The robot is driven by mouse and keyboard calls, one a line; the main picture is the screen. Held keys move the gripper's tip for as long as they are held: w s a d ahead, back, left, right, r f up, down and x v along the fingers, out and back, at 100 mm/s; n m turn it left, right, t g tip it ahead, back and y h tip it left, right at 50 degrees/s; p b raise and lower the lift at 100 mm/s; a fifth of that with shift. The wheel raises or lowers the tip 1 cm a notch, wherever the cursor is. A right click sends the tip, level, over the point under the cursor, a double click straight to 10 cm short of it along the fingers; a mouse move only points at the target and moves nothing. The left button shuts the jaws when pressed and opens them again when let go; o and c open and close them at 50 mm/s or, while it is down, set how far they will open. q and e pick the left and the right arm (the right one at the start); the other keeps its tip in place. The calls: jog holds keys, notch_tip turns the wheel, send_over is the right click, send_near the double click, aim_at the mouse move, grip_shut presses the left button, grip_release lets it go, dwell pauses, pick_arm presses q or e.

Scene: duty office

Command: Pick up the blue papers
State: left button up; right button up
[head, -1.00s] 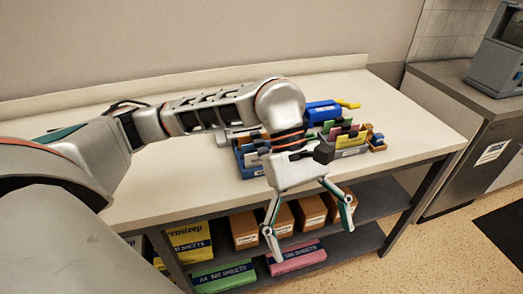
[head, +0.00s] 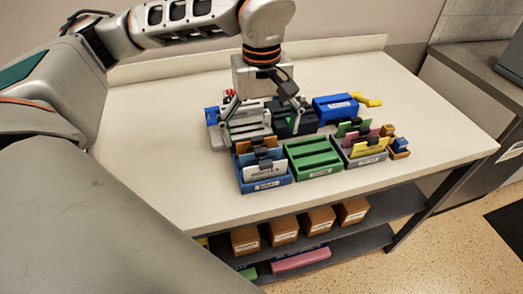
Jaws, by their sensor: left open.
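My left gripper (head: 262,108) is open above the back row of desk items, with its fingers spread to either side and pointing down. I see no holding of anything. A grey tray (head: 366,160) at the right holds green, pink and yellow cards. What lies directly under the gripper is partly hidden by its fingers. My right gripper is not in view.
An empty green slotted tray (head: 313,160) stands between the two card trays. A blue box (head: 335,109) with a yellow handle is behind them. Brown boxes (head: 284,232) and a pink pack (head: 300,260) are on the shelves below. The left and right tabletop (head: 440,130) is clear.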

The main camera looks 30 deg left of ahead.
aim_at(261, 150)
pick_arm(q)
jog(key=shift+s+f, duration=0.15)
jog(key=shift+f, duration=0.75)
jog(key=shift+w+a+f, duration=0.15)
jog(key=shift+w+f, duration=0.05)
jog(key=shift+f, duration=1.2)
jog(key=shift+w+a+f, duration=0.1)
jog(key=shift+w+f, duration=0.1)
jog(key=shift+f, duration=1.15)
jog(key=c, duration=1.1)
